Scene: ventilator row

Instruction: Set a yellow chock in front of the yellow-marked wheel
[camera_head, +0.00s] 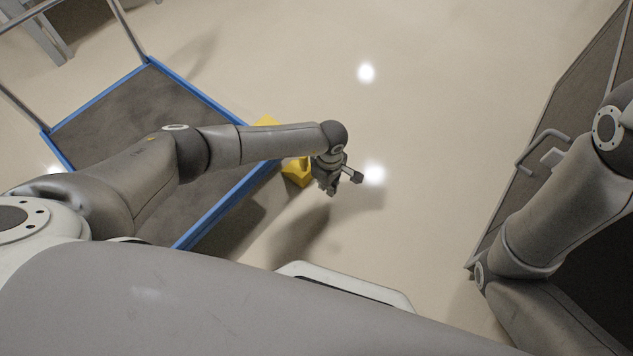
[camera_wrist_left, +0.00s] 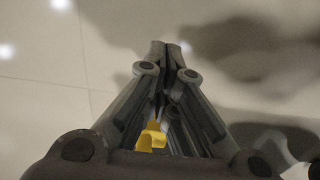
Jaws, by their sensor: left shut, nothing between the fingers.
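A yellow chock (camera_head: 297,172) is on the pale floor beside the right edge of the blue-framed cart (camera_head: 222,206), partly behind my left gripper and forearm. A second yellow piece (camera_head: 266,121) shows just beyond my left forearm; I cannot tell its full shape. My left gripper (camera_head: 331,189) is shut and empty, pointing down just right of the nearer chock. In the left wrist view its fingertips (camera_wrist_left: 165,48) meet, and a yellow piece (camera_wrist_left: 150,140) shows between the finger links, farther off. The wheels and any yellow mark are hidden. My right gripper is out of view.
The cart has a grey deck and upright bars at the left. A dark cabinet or cart with a handle (camera_head: 540,148) stands at the right, partly behind my right arm. The floor between is clear. Grey legs show at the top left.

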